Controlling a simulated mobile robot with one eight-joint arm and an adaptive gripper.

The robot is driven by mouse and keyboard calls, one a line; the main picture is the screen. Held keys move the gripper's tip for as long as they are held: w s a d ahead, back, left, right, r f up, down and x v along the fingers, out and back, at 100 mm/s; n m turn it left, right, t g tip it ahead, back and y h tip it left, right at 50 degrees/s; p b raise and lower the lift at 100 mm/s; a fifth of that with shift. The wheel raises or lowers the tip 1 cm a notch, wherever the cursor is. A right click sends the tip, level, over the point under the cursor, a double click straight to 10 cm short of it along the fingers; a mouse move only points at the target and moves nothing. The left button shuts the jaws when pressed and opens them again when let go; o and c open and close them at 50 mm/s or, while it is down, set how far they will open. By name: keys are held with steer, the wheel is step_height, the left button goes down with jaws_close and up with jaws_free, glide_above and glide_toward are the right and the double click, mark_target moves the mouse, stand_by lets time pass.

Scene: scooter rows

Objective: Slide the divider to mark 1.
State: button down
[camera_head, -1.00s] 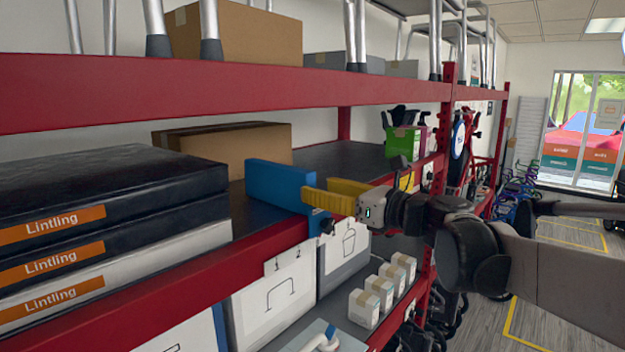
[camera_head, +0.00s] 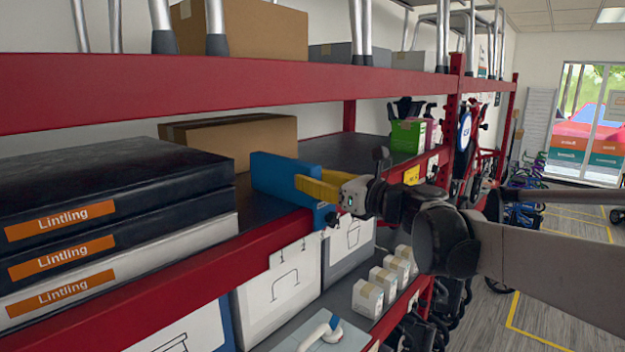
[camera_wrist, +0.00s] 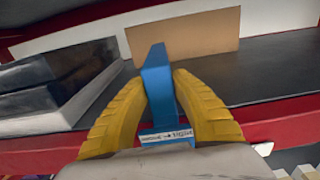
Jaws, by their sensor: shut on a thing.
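The blue divider (camera_head: 285,180) stands upright on the dark shelf (camera_head: 345,160), at its red front edge, just right of the stacked Lintling boxes. My gripper (camera_head: 322,188) has its yellow fingers shut on the divider. In the wrist view the divider (camera_wrist: 158,88) sits between the two yellow fingers (camera_wrist: 160,105), with a small label at its near end. A white card (camera_head: 290,250) hangs on the red beam below the divider. I cannot make out any mark numbers.
The Lintling boxes (camera_head: 110,215) fill the shelf's left part. A cardboard box (camera_head: 235,140) stands behind the divider. Green and pink items (camera_head: 408,135) stand farther right, with bare shelf between. A red beam (camera_head: 250,85) runs above. Small white boxes (camera_head: 368,297) sit on the lower shelf.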

steer(key=s+a, duration=0.2)
steer(key=s, duration=0.1)
steer(key=s+a, duration=0.5)
steer(key=s, duration=0.1)
steer(key=shift+s+a+b, duration=0.3)
steer(key=shift+s+a, duration=0.05)
steer(key=c, duration=1.1)
jaws_free()
steer(key=shift+o, duration=0.2)
steer(key=shift+s+d+f, duration=0.1)
steer(key=shift+s+d, duration=0.15)
steer(key=shift+d, duration=0.1)
steer(key=v, duration=0.7)
